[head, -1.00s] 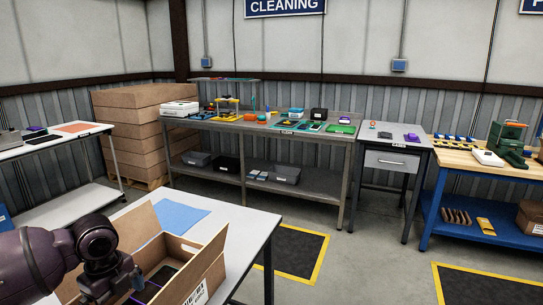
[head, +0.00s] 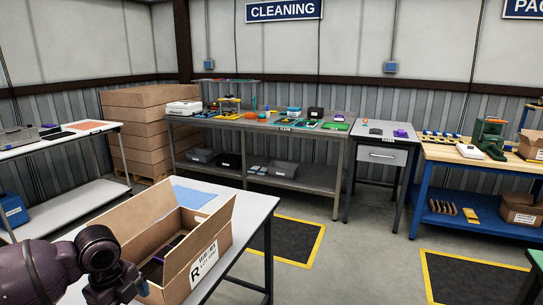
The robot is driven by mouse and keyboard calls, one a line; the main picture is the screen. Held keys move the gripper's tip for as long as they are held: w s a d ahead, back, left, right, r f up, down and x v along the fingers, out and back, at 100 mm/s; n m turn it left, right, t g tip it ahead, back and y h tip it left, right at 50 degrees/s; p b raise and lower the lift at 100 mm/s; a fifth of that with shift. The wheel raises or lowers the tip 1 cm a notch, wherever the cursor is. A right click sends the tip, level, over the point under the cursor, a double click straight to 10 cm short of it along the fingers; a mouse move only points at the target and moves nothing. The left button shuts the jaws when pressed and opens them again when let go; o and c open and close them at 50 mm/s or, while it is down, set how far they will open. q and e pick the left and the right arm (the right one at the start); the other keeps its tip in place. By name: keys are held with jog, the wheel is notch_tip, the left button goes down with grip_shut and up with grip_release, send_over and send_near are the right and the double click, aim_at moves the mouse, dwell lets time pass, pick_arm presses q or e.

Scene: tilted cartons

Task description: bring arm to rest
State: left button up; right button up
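My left arm comes in at the lower left of the head view, dark purple and black. Its lower end is by the near left side of an open carton (head: 205,254), and the fingers of that gripper are hidden or cut off by the frame edge. The carton stands on a white table (head: 250,215) with its flaps up. Dark items (head: 160,262) lie inside it, partly hidden by its walls. My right gripper is not in view.
A blue sheet (head: 192,195) lies behind the carton. A long grey workbench (head: 255,127) with several items stands at the back, with stacked brown cartons (head: 140,130) to its left. Black floor mats (head: 285,240) with yellow edges lie on clear floor at the right.

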pick_arm(q)
jog(key=s+d+f+n+t+h, duration=0.25)
jog(key=d+f+n, duration=0.25)
jog(key=f, duration=0.3)
jog(key=s+d+f+n+t+h, duration=0.2)
jog(key=s+d+f+n+t, duration=0.25)
jog(key=f, duration=0.35)
jog(key=s+a+f+n+t+y, duration=0.2)
jog(key=s+a+n, duration=0.1)
jog(key=s+n, duration=0.2)
jog(key=s+a+f+n+t+y, duration=0.1)
jog(key=s+a+f+n+y, duration=0.1)
jog(key=s+n, duration=0.4)
jog(key=shift+s+a+f+t+y, duration=0.25)
jog(key=shift+s+a+t+y, duration=0.25)
jog(key=shift+s, duration=0.55)
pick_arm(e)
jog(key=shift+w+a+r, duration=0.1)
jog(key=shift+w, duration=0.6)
pick_arm(q)
jog(key=shift+d+n, duration=0.1)
jog(key=shift+n, duration=0.15)
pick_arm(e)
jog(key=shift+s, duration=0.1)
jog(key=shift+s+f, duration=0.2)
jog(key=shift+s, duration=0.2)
